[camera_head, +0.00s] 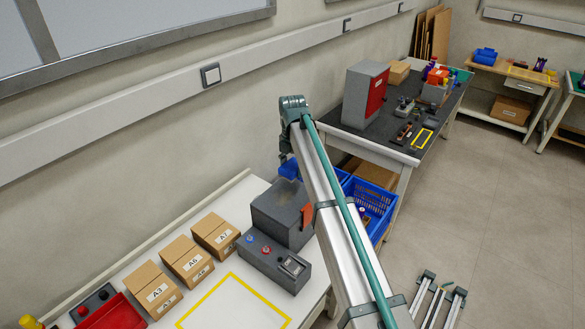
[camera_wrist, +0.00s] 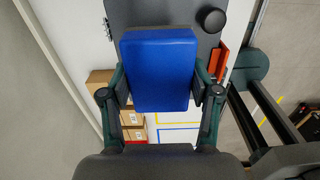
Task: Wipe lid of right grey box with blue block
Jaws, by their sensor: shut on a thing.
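The blue block (camera_wrist: 159,70) is held between the fingers of my gripper (camera_wrist: 160,84) in the wrist view. A bit of blue, apparently this block (camera_head: 289,169), shows beside my arm in the head view, above the far side of the grey box (camera_head: 279,213). The box stands on the white table, and its lid has a brownish smudge. In the wrist view a dark grey surface (camera_wrist: 149,14), apparently the lid, shows beyond the block with a round black knob (camera_wrist: 211,20). Whether the block touches the lid cannot be told.
A grey control box (camera_head: 274,262) with buttons stands in front of the grey box. Cardboard boxes (camera_head: 187,262) line the table to the left. An orange-red part (camera_head: 307,215) sits at the box's right side. A blue crate (camera_head: 373,207) is to the right.

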